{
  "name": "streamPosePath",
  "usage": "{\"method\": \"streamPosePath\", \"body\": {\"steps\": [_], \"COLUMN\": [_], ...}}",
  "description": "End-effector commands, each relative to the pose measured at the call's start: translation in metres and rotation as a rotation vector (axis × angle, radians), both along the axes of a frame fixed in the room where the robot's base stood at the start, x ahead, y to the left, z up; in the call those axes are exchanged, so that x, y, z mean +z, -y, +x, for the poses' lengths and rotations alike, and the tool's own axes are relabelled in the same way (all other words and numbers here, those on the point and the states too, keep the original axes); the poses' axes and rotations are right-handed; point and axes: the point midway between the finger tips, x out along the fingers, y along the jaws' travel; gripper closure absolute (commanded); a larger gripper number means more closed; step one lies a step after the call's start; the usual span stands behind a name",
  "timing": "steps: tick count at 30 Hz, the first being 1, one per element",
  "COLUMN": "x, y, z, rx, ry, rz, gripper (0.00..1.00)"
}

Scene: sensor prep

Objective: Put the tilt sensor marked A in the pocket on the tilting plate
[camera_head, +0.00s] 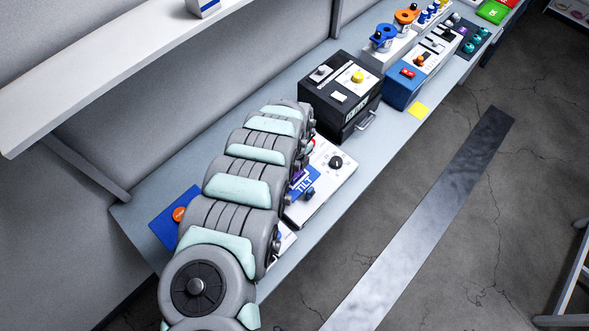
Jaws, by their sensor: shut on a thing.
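A white unit with a blue label reading TILT (306,184) stands on the bench, partly behind my arm. It has a black knob (336,162) on top. A small purple part shows at the arm's edge beside the label; I cannot tell what it is. My arm runs from the bottom of the view up over the bench and covers the left side of this unit. My gripper is hidden behind the arm. I cannot make out the sensor marked A, the tilting plate or its pocket.
A black box with a yellow button (357,77) stands just behind the TILT unit. A blue panel with an orange button (178,214) lies left of my arm. Blue and orange tape dispensers (384,37) stand farther back. A white shelf (100,62) overhangs the upper left.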

Motion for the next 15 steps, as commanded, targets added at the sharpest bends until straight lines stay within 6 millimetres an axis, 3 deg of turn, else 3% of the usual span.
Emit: {"method": "streamPosePath", "body": {"steps": [13,14,15], "x": [-0.006,-0.0057,-0.0056], "y": [0.0,-0.0001,-0.0001], "z": [0.0,0.0001,0.0001], "rx": [0.0,0.0,0.0], "ry": [0.0,0.0,0.0], "rz": [0.0,0.0,0.0], "gripper": [0.94,0.47,0.44]}}
